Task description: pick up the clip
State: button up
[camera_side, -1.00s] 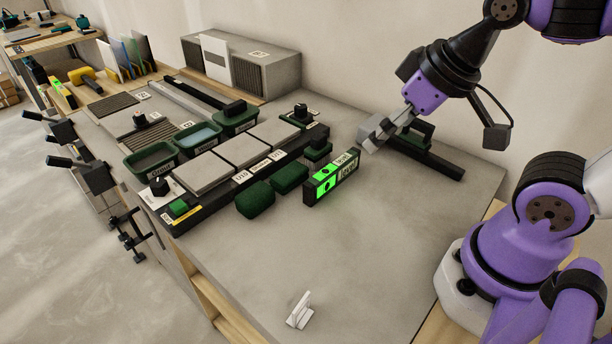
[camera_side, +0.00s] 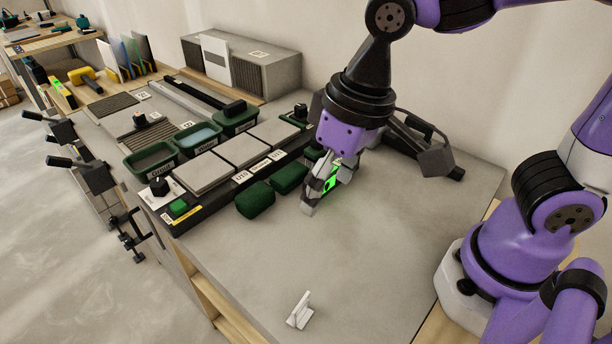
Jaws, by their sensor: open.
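The clip is most likely the small white piece (camera_side: 300,311) with an upright fin, lying alone on the grey bench top near its front edge. My gripper (camera_side: 318,198) is open, pointing down over the middle of the bench, well behind the clip and apart from it. I cannot tell whether the fingers touch the level. Nothing shows between the fingers.
Two dark green pads (camera_side: 256,199) lie just left of my gripper. Behind them is a black rack with grey tiles (camera_side: 205,171), then green bins (camera_side: 200,138). A grey box (camera_side: 240,65) stands at the back. The bench (camera_side: 370,255) around the clip is clear.

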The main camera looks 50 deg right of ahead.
jog(key=g, duration=0.2)
send_near(302, 303)
jog(key=shift+n+h, duration=0.4)
jog(key=shift+h, duration=0.1)
jog(key=f, duration=0.3)
jog(key=a+f, duration=0.1)
jog(key=f, duration=0.1)
jog(key=shift+s, duration=0.3)
jog(key=f, duration=0.6)
jog(key=shift+w, duration=0.3)
jog(key=c, duration=0.9)
